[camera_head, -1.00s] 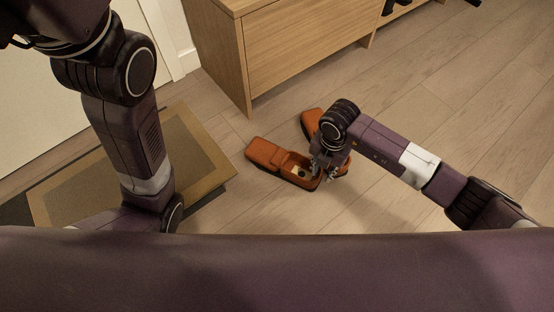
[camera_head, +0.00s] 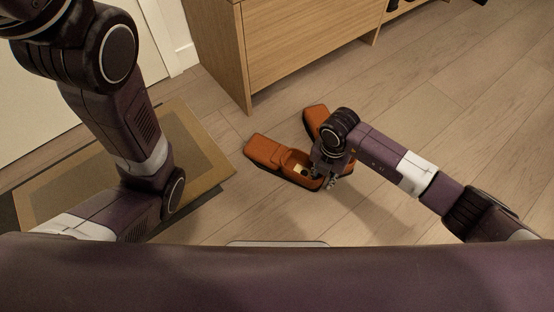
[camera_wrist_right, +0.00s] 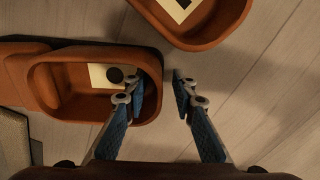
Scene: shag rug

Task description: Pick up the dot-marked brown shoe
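The dot-marked brown shoe (camera_head: 265,151) lies on the wood floor, orange-brown, its opening toward my right gripper. In the right wrist view this shoe (camera_wrist_right: 75,56) has a pale insole patch with a black dot (camera_wrist_right: 115,75). My right gripper (camera_wrist_right: 159,93) is open at its end wall: one finger over the opening, the other outside, with the wall between them. A gap shows on the outer side; contact of the inner finger is unclear. In the head view the right gripper (camera_head: 334,178) partly hides the shoe's near end. My left gripper is out of view.
A second brown shoe (camera_head: 314,118) lies just behind, partly hidden by my right wrist; the right wrist view shows its square black mark (camera_wrist_right: 184,3). A wooden cabinet (camera_head: 300,45) stands behind. A mat (camera_head: 205,165) lies left.

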